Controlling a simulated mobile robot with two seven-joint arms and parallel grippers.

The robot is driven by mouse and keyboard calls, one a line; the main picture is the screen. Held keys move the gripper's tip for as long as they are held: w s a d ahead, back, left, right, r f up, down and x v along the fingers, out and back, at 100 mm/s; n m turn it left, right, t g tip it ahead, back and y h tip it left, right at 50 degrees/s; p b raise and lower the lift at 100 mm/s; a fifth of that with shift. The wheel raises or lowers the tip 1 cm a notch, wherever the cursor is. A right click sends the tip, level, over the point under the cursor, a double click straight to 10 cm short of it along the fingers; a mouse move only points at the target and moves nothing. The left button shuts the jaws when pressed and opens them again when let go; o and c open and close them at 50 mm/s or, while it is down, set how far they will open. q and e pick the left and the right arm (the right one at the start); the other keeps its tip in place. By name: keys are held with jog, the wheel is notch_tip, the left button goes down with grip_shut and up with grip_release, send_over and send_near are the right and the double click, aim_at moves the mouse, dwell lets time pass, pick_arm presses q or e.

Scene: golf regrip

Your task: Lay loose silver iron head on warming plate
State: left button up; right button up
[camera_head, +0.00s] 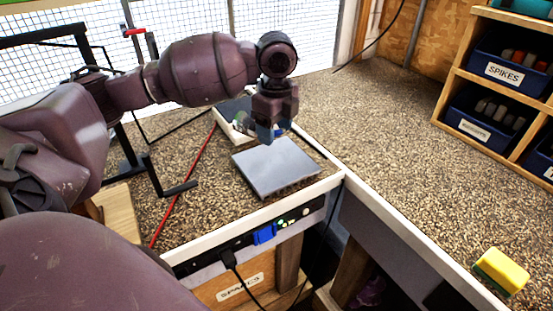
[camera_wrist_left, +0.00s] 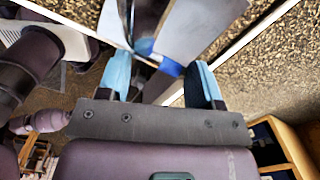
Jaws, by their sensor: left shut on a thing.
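The warming plate (camera_head: 275,168) is a flat, pale grey square on the speckled bench, near its front edge. It also shows in the wrist view (camera_wrist_left: 205,25). My left gripper (camera_head: 270,128) points down above the back part of the plate. In the wrist view its two blue fingers (camera_wrist_left: 160,80) stand apart, with a shiny silver piece (camera_wrist_left: 116,22) by the left fingertip, apparently the iron head in the grip. Its outline is hard to make out, and in the head view the gripper mostly hides it. My right gripper is not in view.
Shelves with blue bins (camera_head: 505,75) and a yellow-green block (camera_head: 502,270) are on the right. The right bench is mostly clear.

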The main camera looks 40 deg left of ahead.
aim_at(275, 166)
pick_arm(q)
jog(key=shift+f+b, duration=0.65)
jog(key=shift+f, duration=3.6)
jog(key=shift+f, duration=0.1)
jog(key=o, duration=1)
